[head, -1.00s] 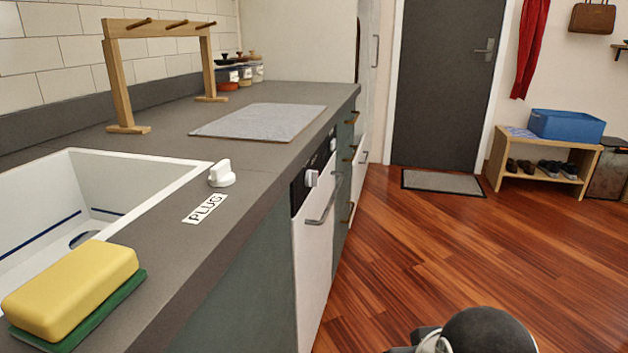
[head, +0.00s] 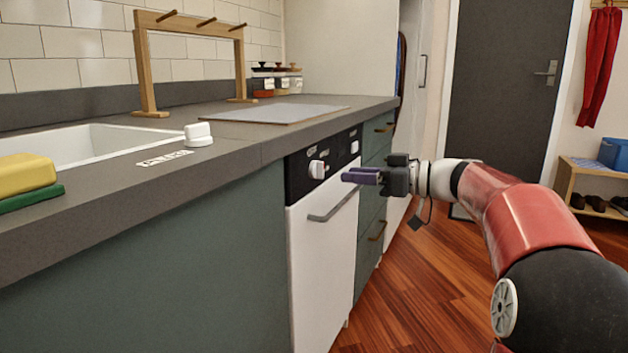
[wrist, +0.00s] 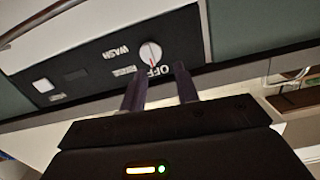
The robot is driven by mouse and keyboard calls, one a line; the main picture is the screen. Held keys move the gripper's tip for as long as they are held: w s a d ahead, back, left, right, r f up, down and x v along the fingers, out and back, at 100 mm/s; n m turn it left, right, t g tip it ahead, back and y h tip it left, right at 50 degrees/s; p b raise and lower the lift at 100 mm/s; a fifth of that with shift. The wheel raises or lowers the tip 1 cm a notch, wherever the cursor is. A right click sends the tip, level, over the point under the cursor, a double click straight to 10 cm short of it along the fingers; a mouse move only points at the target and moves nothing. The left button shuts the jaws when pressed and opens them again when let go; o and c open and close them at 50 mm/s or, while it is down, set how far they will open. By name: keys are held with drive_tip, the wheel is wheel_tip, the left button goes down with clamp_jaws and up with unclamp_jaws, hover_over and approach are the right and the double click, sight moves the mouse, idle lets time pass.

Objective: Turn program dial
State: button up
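The program dial (head: 317,169) is a round white knob on the black control panel (head: 298,183) of a white-doored dishwasher under the counter. In the wrist view the dial (wrist: 151,54) sits between the words WASH and OFF, with a small red mark on the OFF side. My gripper (head: 349,176) has purple fingers and is in front of the panel, to the right of the dial in the head view. In the wrist view my gripper (wrist: 160,68) is open and empty. Its fingertips are apart, with the dial just beyond the left one. No contact shows.
A white button (head: 354,147) is on the panel's far end. A bar handle (head: 332,204) crosses the dishwasher door (head: 318,260) below the dial. The counter edge (head: 262,152) overhangs the panel. Wooden floor (head: 425,285) is open to the right.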

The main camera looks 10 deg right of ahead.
sight(323, 163)
drive_tip(key=shift+n+t+y, duration=0.3)
drive_tip(key=shift+n+y, duration=0.1)
drive_tip(key=w+a, duration=0.1)
drive_tip(key=w, duration=0.1)
drive_tip(key=w+a, duration=0.1)
drive_tip(key=a, duration=0.1)
drive_tip(key=w+a+r, duration=0.1)
drive_tip(key=w, duration=0.1)
drive_tip(key=shift+w+a, duration=0.3)
drive_tip(key=shift+a, duration=0.05)
clamp_jaws()
